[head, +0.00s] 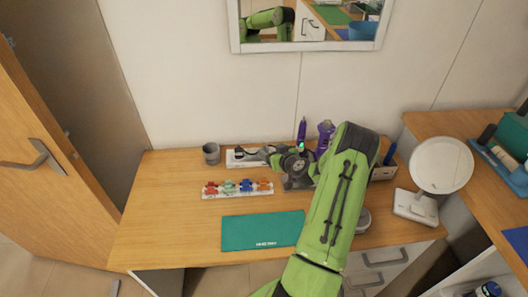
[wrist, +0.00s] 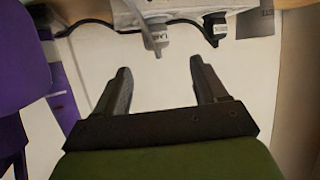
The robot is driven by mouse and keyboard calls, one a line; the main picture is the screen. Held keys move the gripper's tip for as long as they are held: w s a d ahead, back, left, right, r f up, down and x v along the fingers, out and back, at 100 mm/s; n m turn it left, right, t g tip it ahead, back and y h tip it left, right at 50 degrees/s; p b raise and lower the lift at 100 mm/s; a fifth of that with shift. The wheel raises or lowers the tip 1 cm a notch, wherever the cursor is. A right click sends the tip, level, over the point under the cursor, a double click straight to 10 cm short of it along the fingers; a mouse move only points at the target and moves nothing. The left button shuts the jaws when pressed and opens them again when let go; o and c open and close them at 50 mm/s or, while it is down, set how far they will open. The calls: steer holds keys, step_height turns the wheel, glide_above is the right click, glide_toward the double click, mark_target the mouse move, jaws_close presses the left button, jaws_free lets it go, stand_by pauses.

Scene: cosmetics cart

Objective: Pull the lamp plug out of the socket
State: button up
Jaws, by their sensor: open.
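A white socket strip (wrist: 185,10) shows at the top of the wrist view and lies at the back of the desk in the head view (head: 233,161). A grey plug (wrist: 158,40) with a grey cord and a black plug (wrist: 215,27) with a small label sit at the strip. I cannot tell which belongs to the lamp. My gripper (wrist: 161,66) is open and empty, its fingers pointing toward the strip, with the plugs beyond the fingertips. In the head view, my wrist partly hides the strip. A white round lamp or mirror (head: 441,166) stands at the right.
Purple bottles (head: 324,134) stand close behind my wrist. A grey cup (head: 211,153) is left of the strip. A tray of small coloured items (head: 237,189) and a green mat (head: 262,231) lie in front. The desk's left side is clear.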

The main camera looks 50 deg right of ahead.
mark_target(265, 146)
steer(key=x, duration=0.5)
steer(key=shift+d+f, duration=0.1)
steer(key=shift+d, duration=0.1)
steer(key=c, duration=1.1)
